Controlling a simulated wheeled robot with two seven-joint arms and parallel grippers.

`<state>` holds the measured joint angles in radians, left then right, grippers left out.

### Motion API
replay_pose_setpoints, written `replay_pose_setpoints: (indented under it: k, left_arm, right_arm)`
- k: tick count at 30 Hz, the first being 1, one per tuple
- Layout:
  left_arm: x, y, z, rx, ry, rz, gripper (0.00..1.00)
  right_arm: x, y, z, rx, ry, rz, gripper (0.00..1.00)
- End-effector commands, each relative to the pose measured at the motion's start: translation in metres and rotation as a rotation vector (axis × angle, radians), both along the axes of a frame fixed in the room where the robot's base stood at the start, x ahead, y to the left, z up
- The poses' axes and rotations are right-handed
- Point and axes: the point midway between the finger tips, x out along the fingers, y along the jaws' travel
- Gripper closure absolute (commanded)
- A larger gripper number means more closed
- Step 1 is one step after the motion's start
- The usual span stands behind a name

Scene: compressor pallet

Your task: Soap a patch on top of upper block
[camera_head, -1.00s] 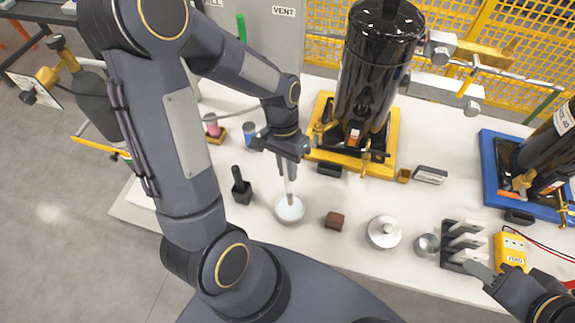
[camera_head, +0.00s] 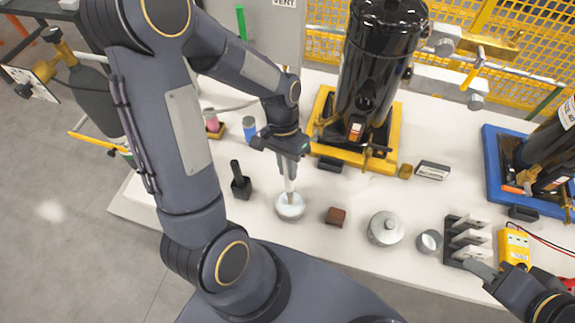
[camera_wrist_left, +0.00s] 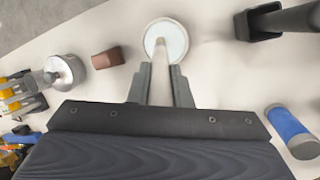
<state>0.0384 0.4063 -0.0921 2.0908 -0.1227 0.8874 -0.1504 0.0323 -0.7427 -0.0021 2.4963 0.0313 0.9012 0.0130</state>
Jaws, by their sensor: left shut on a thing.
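My left gripper (camera_head: 291,158) is shut on a thin pale brush (camera_head: 289,180), which points down. The brush's lower end is in a small round dish (camera_head: 280,212) with whitish contents. In the left wrist view the brush (camera_wrist_left: 160,70) runs from between the fingers to the dish (camera_wrist_left: 149,44). The brush tip is hard to make out. Metal blocks on pipes stand right of the black compressor tank (camera_head: 375,65); an upper block (camera_head: 484,47) looks brassy. I cannot tell for sure which block is meant. My right gripper (camera_head: 483,272) is at the lower right, its jaws unclear.
A black-handled tool (camera_head: 240,182) stands left of the dish, and a brown block (camera_head: 336,217) right of it. A lidded metal pot (camera_head: 385,229), a small cup (camera_head: 429,241), a slotted rack (camera_head: 465,243) and a yellow meter (camera_head: 513,248) follow along the white table's front.

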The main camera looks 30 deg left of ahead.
Motion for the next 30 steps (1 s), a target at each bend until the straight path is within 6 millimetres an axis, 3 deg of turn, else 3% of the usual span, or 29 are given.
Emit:
replay_pose_setpoints:
  k: [30]
  left_arm:
    - [0.000,0.000,-0.011,0.000,0.000,0.000,1.00]
  right_arm:
    - [0.000,0.000,-0.009,0.000,0.000,0.000,0.64]
